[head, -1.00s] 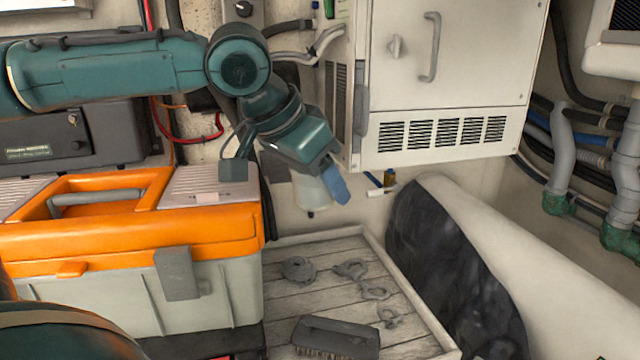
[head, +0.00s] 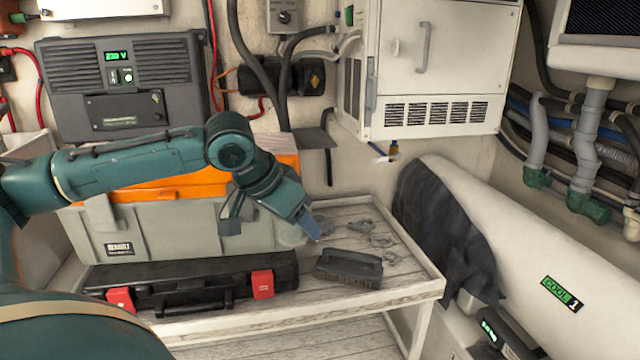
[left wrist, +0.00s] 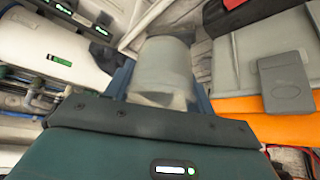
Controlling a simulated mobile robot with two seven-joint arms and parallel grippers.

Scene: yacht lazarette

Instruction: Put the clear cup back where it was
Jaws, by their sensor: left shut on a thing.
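The clear cup (left wrist: 162,72) shows in the left wrist view as a pale, see-through cup between the two blue fingers of my left gripper (left wrist: 162,90). The gripper is shut on it. In the head view my left gripper (head: 308,228) points down over the white slatted bench, at the right end of the orange and grey toolbox. There the cup is mostly hidden and hard to tell from the pale toolbox side. I cannot tell whether the cup touches the bench. My right gripper is not in view.
The grey and orange toolbox (head: 180,230) stands on a black case (head: 190,285) with red latches. A dark brush (head: 348,267) and several grey metal fittings (head: 372,237) lie on the slatted bench (head: 400,280). A white cabinet (head: 440,70) hangs above; a white cylinder (head: 520,235) lies right.

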